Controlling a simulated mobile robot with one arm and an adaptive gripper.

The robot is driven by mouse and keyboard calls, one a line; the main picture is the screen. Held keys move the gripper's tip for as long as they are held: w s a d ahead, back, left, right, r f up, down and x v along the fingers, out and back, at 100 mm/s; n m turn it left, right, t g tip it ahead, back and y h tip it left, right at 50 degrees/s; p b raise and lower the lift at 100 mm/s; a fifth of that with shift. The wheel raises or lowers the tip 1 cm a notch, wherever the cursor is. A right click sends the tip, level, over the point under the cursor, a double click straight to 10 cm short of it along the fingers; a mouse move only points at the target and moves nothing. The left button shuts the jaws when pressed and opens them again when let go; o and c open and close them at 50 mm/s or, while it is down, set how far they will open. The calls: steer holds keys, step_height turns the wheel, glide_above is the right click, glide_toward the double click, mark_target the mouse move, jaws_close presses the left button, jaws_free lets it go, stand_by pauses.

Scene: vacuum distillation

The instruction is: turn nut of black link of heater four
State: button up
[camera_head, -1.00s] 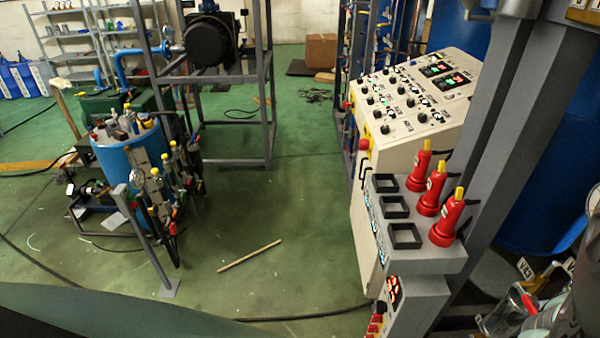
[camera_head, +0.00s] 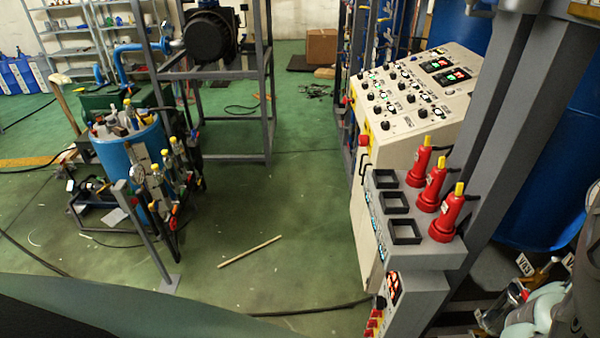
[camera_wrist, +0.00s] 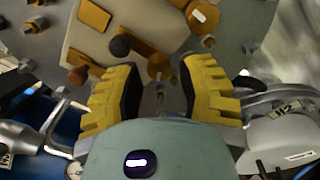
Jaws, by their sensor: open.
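My gripper (camera_wrist: 160,95) shows in the wrist view with two yellow fingers and black pads. It is open, and no object is held between the pads. Just beyond the fingers is a metal plate with brass fittings (camera_wrist: 160,66), a black round knob (camera_wrist: 120,46) and a brown round knob (camera_wrist: 77,76). The black knob lies above the left finger in the picture. I cannot tell which part is the nut or the black link of heater four. A tag reading H2 (camera_wrist: 289,107) is on a pale fitting right of my gripper.
In the head view, a control panel (camera_head: 420,90) stands beside a grey holder (camera_head: 420,255) with red yellow-tipped cylinders (camera_head: 447,218). A blue tank (camera_head: 125,158) stands at left. A tag reading V03 (camera_head: 524,264) is at lower right. The green floor between is mostly clear.

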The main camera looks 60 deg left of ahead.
steer(key=v, duration=1)
stand_by(0.3)
steer(key=shift+a, duration=0.1)
steer(key=shift+o, duration=0.4)
